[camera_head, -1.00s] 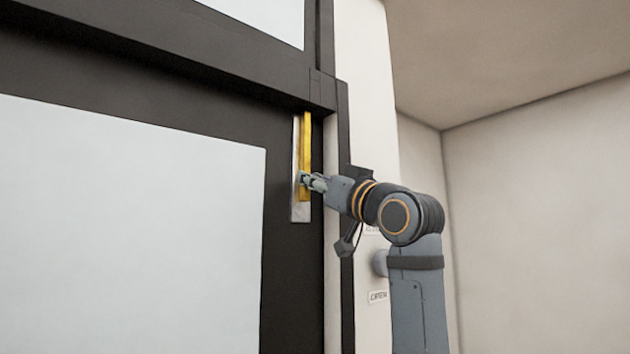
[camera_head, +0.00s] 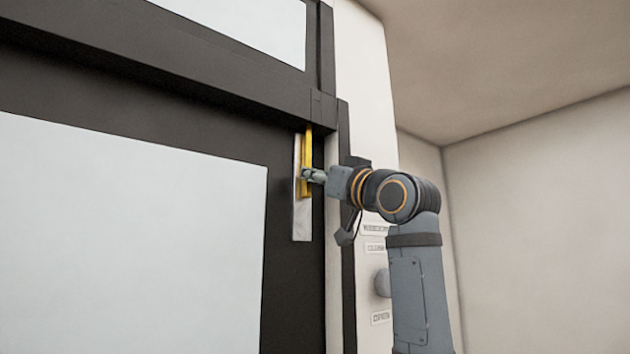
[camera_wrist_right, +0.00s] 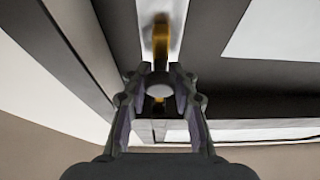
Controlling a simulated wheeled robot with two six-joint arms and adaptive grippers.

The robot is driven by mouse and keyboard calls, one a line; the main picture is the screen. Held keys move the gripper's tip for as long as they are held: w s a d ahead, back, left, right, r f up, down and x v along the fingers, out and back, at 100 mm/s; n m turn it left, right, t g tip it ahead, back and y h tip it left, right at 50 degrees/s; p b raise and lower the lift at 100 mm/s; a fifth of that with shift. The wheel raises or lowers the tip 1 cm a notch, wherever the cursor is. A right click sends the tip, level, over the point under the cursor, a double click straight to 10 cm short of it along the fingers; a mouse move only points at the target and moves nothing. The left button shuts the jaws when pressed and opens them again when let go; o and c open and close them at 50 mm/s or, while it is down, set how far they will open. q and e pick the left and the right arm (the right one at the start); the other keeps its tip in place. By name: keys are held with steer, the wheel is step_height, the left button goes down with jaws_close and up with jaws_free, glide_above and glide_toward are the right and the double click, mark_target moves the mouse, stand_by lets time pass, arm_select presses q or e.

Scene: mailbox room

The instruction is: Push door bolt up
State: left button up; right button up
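The door bolt (camera_head: 308,150) is a narrow yellow-gold bar on a pale metal plate (camera_head: 302,221) at the dark door's right edge. Its upper end meets the dark frame above, and bare plate shows below it. My right gripper (camera_head: 307,175) is at the bolt's lower part. In the right wrist view the gold bar (camera_wrist_right: 161,42) shows beyond the fingertips. The right gripper (camera_wrist_right: 160,78) has its fingers closed in on both sides of the bolt's round pale knob (camera_wrist_right: 160,91). My left gripper is in neither view.
The dark door frame (camera_head: 150,70) runs across above the bolt. A white wall strip (camera_head: 365,80) with small label plates and a round grey knob (camera_head: 383,283) stands right of the door, partly behind my right arm. The room at far right is empty.

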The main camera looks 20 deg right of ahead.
steer(key=o, duration=0.4)
steer(key=shift+s+r, duration=0.15)
steer(key=shift+r, duration=0.05)
steer(key=shift+o, duration=0.2)
steer(key=shift+d, duration=0.1)
steer(key=shift+f, duration=0.1)
steer(key=shift+s, duration=0.1)
steer(key=v, duration=1.1)
steer(key=shift+s+f, duration=0.25)
steer(key=shift+s, duration=0.05)
steer(key=shift+d, duration=0.15)
